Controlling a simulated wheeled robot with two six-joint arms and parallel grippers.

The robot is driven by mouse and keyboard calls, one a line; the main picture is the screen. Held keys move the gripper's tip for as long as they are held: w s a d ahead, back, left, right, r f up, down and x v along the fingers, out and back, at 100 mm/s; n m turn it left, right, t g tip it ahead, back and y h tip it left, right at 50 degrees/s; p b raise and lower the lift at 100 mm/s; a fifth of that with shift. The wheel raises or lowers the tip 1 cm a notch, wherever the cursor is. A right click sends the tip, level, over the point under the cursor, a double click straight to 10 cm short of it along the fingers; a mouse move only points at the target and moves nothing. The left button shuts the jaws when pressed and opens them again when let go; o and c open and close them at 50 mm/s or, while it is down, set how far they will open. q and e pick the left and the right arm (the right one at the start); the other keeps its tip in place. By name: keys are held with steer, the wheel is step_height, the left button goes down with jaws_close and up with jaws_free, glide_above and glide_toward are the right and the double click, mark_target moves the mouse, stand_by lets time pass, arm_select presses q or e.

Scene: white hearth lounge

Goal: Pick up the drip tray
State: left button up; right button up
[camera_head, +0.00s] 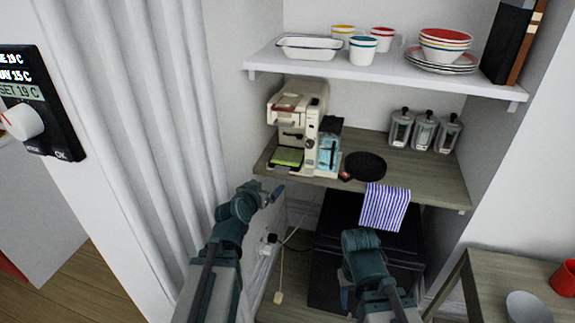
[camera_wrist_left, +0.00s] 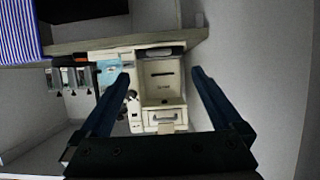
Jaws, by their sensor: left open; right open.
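The drip tray (camera_head: 287,157) is a flat piece with a greenish top at the foot of the cream coffee machine (camera_head: 300,115), near the front edge of the wooden counter (camera_head: 420,177). My left gripper (camera_head: 272,193) is open and empty, just below and in front of that edge, apart from the tray. In the left wrist view, which is upside down, the open fingers (camera_wrist_left: 162,98) frame the machine's front (camera_wrist_left: 160,85). The tray's outline is unclear there. My right gripper (camera_head: 346,292) is low in front of the dark cabinet, open and partly hidden by its arm.
A blue-sided container (camera_head: 328,152), a black round plate (camera_head: 365,166) and several canisters (camera_head: 424,131) stand right of the machine. A striped cloth (camera_head: 385,207) hangs over the counter edge. A shelf (camera_head: 390,76) with dishes is above; a ribbed wall column (camera_head: 150,120) is left.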

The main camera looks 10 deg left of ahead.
arm_select(q)
steer(key=b, duration=0.4)
glide_toward(280, 173)
steer(key=shift+f+x, duration=0.2)
steer(key=shift+x, duration=2.35)
steer(key=b+x, duration=0.1)
steer(key=x, duration=0.3)
steer(key=shift+w+a, duration=0.1)
steer(key=shift+w, duration=0.1)
steer(key=shift+s, duration=0.1)
steer(key=shift+r, duration=0.1)
steer(key=shift+c, duration=0.2)
jaws_close()
steer(key=shift+r+p, duration=0.15)
steer(key=shift+p, duration=0.15)
